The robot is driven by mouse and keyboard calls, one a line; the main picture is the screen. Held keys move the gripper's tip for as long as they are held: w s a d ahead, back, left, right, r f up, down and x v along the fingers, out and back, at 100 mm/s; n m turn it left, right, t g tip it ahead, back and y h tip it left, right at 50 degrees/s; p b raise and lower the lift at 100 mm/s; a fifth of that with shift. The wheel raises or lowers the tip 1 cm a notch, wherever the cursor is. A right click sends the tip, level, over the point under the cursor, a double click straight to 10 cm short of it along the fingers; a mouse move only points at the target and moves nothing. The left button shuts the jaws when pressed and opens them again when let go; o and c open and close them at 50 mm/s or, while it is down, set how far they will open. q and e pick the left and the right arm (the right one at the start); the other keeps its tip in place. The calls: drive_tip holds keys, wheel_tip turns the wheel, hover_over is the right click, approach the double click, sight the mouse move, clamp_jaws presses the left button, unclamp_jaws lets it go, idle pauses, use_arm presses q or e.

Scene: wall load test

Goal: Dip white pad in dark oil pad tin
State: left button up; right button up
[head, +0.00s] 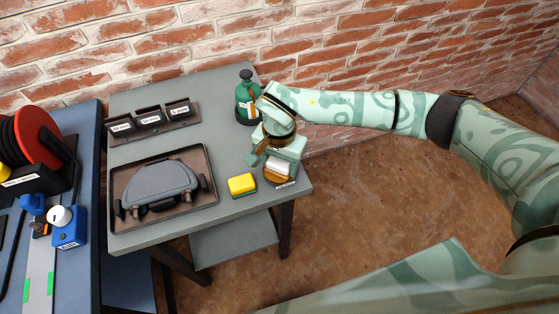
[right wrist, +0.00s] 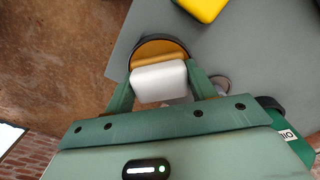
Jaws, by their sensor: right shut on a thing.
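The white pad (head: 279,164) is between the fingers of my right gripper (head: 272,160), which is shut on it. It also shows in the right wrist view (right wrist: 160,83), with a finger on either side. The oil pad tin (head: 277,177) is round, with a dark rim and an amber inside. It stands near the table's front right corner and shows in the right wrist view (right wrist: 157,44), partly covered by the pad. The pad is over or in the tin; I cannot tell whether it touches the amber surface. My left gripper is not in view.
A yellow block (head: 242,184) lies close left of the tin. A green bottle (head: 246,97) stands behind my gripper. A brown tray (head: 207,168) with a grey tool lies left. Three small dark bins (head: 150,117) stand at the back, near the brick wall.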

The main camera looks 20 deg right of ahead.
sight(279, 161)
drive_tip(key=shift+f, duration=0.1)
wheel_tip(279, 161, up, 7)
drive_tip(key=p, duration=0.5)
idle(0.4)
idle(0.7)
